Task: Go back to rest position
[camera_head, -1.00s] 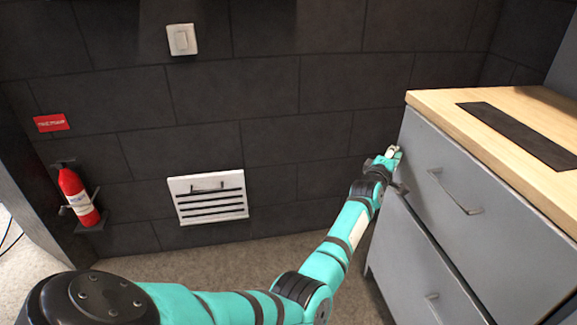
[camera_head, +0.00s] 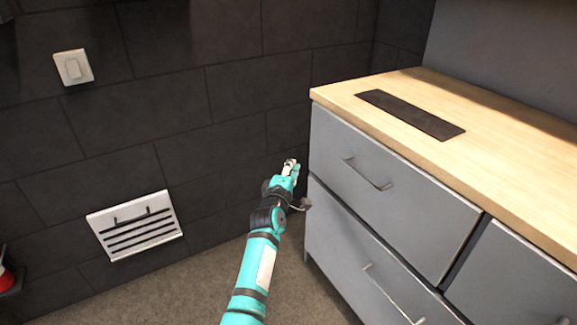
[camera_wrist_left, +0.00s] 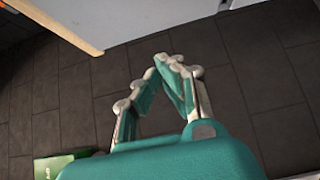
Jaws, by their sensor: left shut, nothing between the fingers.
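My left gripper (camera_head: 290,167) is at the end of the teal arm in the head view, in front of the dark tiled wall and just left of the grey drawer cabinet (camera_head: 395,195). It is apart from the cabinet as far as I can see. In the left wrist view, its fingers (camera_wrist_left: 168,62) meet at the tips with nothing between them. My right gripper is not in view.
The cabinet has a wooden top (camera_head: 480,110) with a dark strip (camera_head: 410,113) on it and closed drawers with handles. A white vent (camera_head: 136,226) and a light switch (camera_head: 73,67) are on the wall. Grey floor (camera_head: 200,290) lies clear left of the arm. A green box (camera_wrist_left: 58,166) shows in the left wrist view.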

